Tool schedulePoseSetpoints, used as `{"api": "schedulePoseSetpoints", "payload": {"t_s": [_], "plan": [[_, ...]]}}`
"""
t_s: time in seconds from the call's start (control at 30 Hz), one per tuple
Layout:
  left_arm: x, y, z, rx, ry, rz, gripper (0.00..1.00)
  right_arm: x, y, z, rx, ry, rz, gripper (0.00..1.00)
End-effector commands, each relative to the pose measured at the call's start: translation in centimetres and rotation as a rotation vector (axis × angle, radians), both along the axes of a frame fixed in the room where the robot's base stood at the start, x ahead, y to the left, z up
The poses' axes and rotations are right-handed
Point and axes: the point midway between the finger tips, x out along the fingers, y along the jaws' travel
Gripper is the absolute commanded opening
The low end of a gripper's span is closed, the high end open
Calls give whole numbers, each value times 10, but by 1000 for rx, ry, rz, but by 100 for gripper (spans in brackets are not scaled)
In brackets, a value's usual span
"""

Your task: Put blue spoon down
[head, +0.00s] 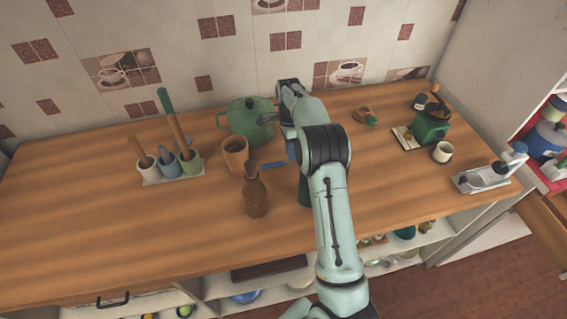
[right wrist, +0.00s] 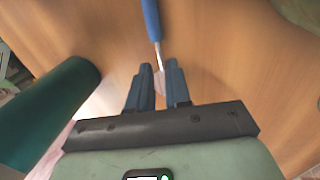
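The blue spoon's handle (head: 273,164) shows in the head view just left of my right gripper (head: 292,150), close over the counter. In the right wrist view, the blue handle (right wrist: 152,20) runs to the top edge, and its pale metal end sits between the two fingers. My right gripper (right wrist: 160,72) has its fingers close together on that end. I cannot tell whether the handle touches the counter. My arm hides part of the gripper in the head view. My left gripper is not in view.
The wooden counter (head: 90,225) is clear at front left. Near the spoon stand a green pot (head: 248,117), a brown cup (head: 235,157) and a brown bottle (head: 255,192). A dark green cylinder (right wrist: 50,115) is close beside the right gripper. A utensil holder (head: 172,170) stands left.

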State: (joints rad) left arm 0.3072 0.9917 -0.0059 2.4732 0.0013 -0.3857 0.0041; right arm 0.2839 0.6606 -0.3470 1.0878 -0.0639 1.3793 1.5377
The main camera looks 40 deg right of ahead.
Motion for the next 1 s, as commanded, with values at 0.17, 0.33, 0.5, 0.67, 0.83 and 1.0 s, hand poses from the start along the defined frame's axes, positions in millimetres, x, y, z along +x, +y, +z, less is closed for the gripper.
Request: {"api": "schedulePoseSetpoints", "payload": {"t_s": [0.17, 0.33, 0.5, 0.67, 0.83, 1.0], "plan": [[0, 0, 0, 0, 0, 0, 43, -4, 2, -22, 0, 0, -1, 18], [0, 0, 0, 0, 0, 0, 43, -4, 2, -26, -1, -1, -1, 18], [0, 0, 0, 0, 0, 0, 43, -4, 2, -26, 0, -1, 0, 0], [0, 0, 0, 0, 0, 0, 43, -4, 2, -26, 0, -1, 0, 0], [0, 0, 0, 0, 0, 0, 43, -4, 2, -26, 0, -1, 0, 0], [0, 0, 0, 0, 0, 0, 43, -4, 2, -23, -1, -2, 0, 0]]}}
